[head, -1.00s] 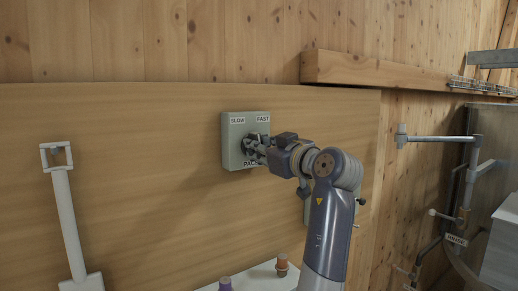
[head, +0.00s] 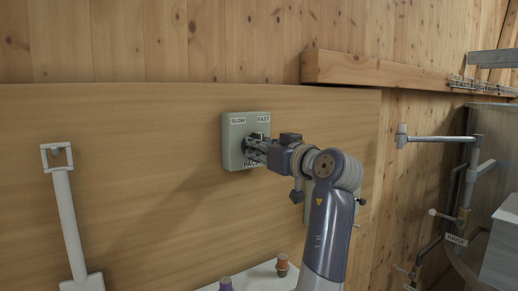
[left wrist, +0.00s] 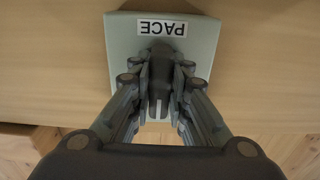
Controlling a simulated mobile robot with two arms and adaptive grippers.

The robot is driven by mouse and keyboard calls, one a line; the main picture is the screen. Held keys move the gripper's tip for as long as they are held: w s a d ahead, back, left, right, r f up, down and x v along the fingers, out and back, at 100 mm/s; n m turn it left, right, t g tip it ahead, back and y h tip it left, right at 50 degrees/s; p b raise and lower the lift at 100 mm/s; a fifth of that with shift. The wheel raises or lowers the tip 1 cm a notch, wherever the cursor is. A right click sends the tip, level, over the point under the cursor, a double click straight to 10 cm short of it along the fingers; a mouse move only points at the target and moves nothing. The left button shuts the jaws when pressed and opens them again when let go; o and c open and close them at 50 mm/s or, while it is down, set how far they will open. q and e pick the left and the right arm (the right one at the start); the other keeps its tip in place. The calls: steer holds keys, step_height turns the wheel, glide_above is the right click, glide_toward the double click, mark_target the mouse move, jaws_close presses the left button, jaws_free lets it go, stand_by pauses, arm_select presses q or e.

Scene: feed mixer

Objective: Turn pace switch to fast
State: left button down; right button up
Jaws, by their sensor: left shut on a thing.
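The pace switch box (head: 233,146) is a grey-green box on the wooden panel, with SLOW at its upper left, FAST at its upper right and PACE below. My left gripper (head: 254,147) reaches the front of the box from the right. In the left wrist view the box (left wrist: 120,45) is upside down, and its dark knob (left wrist: 159,85) sits between the fingers of my left gripper (left wrist: 159,78), which is shut on it. In the head view the fingers hide most of the knob, so its exact setting is hard to tell. My right gripper is not in view.
A white shovel-shaped tool (head: 69,215) hangs or leans on the panel at the left. A white surface (head: 254,279) with small capped items (head: 282,266) lies below. A wooden beam (head: 385,72) and pipes (head: 437,138) are at the right.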

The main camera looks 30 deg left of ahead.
arm_select(q)
steer(key=c, duration=1.7)
jaws_free()
steer(key=shift+r, duration=0.3)
steer(key=shift+o, duration=0.9)
steer(key=shift+a+f, duration=0.1)
steer(key=shift+f, duration=0.1)
steer(key=shift+d, duration=0.2)
steer(key=v, duration=0.7)
steer(key=shift+d, duration=0.1)
